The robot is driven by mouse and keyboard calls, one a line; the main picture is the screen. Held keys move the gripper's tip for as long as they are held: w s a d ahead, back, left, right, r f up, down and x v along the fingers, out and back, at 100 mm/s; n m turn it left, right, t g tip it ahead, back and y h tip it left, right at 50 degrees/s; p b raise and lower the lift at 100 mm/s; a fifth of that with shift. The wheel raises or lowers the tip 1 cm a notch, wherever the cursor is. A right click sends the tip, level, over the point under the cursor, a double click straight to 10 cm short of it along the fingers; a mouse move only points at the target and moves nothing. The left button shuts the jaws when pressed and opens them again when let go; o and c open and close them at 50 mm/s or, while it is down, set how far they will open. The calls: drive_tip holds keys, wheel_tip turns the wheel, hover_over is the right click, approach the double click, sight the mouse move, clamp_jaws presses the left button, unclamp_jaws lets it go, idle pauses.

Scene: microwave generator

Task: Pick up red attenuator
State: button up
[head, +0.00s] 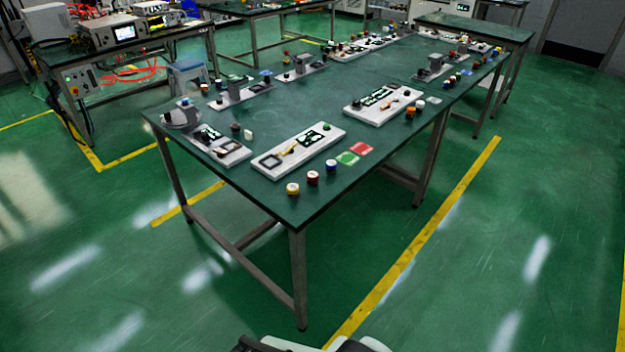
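A small red cylinder (312,178), which looks like the red attenuator, stands upright near the front edge of the dark green table (240,183). It stands between a yellow cylinder (292,189) at the front corner and a blue cylinder (331,167). The three are in a row, apart from each other. Nothing covers the red one. My gripper cannot be made out; only white and dark parts of my own body show at the bottom edge.
A white board (330,136) with parts lies behind the cylinders. A second white board (365,113) is farther back. Open green floor (450,260) lies right of the table.

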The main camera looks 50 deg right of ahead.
idle(0.5)
drive_tip(key=o, duration=0.6)
drive_tip(key=shift+c, duration=0.2)
